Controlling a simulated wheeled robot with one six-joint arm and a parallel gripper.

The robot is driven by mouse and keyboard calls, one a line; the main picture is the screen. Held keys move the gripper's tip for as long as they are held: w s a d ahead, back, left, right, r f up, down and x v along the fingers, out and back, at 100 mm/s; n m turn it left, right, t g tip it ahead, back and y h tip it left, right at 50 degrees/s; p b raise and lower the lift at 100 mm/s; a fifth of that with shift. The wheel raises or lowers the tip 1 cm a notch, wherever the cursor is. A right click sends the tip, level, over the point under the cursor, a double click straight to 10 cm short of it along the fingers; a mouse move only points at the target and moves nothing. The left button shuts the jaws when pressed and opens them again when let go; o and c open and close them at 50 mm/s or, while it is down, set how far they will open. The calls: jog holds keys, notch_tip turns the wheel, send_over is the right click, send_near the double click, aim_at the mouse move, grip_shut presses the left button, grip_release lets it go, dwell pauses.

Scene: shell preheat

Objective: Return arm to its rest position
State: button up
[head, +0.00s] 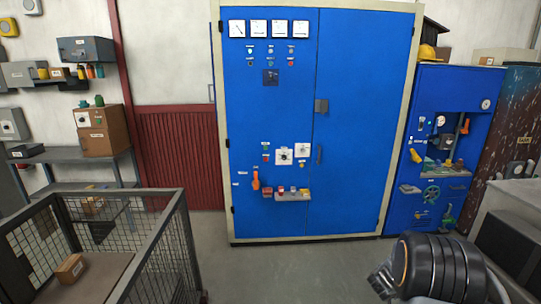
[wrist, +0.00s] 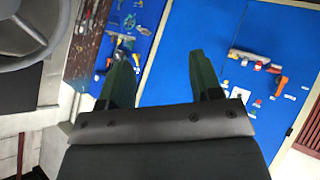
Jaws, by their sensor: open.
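My gripper (wrist: 158,80) shows in the wrist view with its two dark green fingers apart and nothing between them. Blue cabinet surface shows beyond the fingers, at a distance. In the head view a black, ribbed part of my arm is at the lower right, in front of the floor and the grey unit; the gripper's fingers cannot be made out there. The large blue cabinet (head: 270,120) stands in the middle with its doors shut. A small shelf (head: 280,197) on its front holds several small items, with an orange-handled item (head: 256,180) beside it.
A wire mesh cart (head: 160,240) with a cardboard box (head: 70,268) stands at the lower left. A grey shelf (head: 60,153) is behind it. A smaller blue cabinet (head: 398,205) with valves stands at the right, near a pale grey unit (head: 500,200). The floor (head: 270,275) before the large cabinet is clear.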

jog(key=s+a+r+m+g+y, duration=0.1)
jog(key=s+a+r+y, duration=0.25)
jog(key=a, duration=0.45)
jog(key=s+a+r+g+y, duration=0.1)
jog(key=s+a+r+y, duration=0.25)
jog(key=a, duration=0.55)
jog(key=s+a+r+n, duration=0.1)
jog(key=s+a+r, duration=0.3)
jog(key=s, duration=0.3)
jog(key=s+a+r+n, duration=0.1)
jog(key=s+a+r, duration=0.3)
jog(key=s+r, duration=0.3)
jog(key=shift+s+a+r+g, duration=0.3)
jog(key=shift+s+g, duration=0.1)
jog(key=shift+s, duration=0.2)
jog(key=shift+f, duration=0.1)
jog(key=shift+c, duration=0.3)
